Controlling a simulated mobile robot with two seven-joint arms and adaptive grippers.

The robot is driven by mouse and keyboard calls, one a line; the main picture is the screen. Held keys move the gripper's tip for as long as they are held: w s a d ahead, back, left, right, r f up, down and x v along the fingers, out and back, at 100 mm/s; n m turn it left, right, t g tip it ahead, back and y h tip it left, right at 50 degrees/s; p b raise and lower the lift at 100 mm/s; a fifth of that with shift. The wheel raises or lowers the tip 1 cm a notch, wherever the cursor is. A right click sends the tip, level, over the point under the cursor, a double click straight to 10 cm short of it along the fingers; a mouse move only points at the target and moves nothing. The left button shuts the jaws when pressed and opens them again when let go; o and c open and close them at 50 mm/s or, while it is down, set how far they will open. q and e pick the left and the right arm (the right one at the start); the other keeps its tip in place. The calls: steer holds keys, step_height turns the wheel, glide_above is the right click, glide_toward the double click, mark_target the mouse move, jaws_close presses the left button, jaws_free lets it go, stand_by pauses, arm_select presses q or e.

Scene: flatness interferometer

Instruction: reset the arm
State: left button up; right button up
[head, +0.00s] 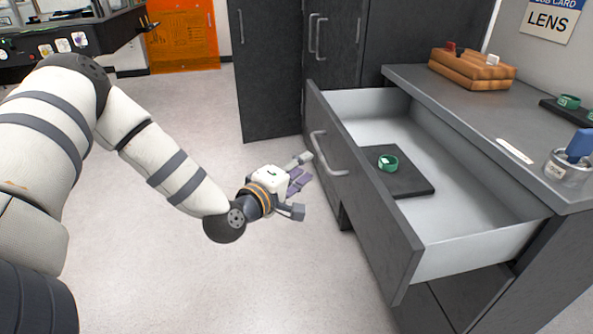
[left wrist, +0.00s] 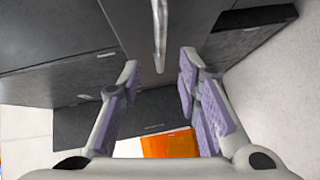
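My left gripper (head: 302,185) is open and empty in the head view, in front of the open drawer (head: 400,262) and just left of its handle (head: 327,155). In the left wrist view the two fingers (left wrist: 158,95) with purple pads stand wide apart. The metal handle (left wrist: 159,35) shows beyond and between them, and I see no contact with it. My left arm (head: 165,165) reaches in from the left of the head view. My right gripper is in neither view.
The drawer holds a dark mat (head: 415,185) with a green ring-shaped part (head: 388,162). On the grey counter (head: 455,100) are a wooden block (head: 470,70), a white strip (head: 514,151) and a metal cup (head: 567,172). Dark cabinets (head: 270,70) stand behind. The floor (head: 130,270) is clear.

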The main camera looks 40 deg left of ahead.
arm_select(q)
steer(key=s, duration=0.2)
steer(key=shift+s+d+r, duration=0.15)
steer(key=shift+s+r, duration=0.05)
steer(key=shift+s, duration=0.15)
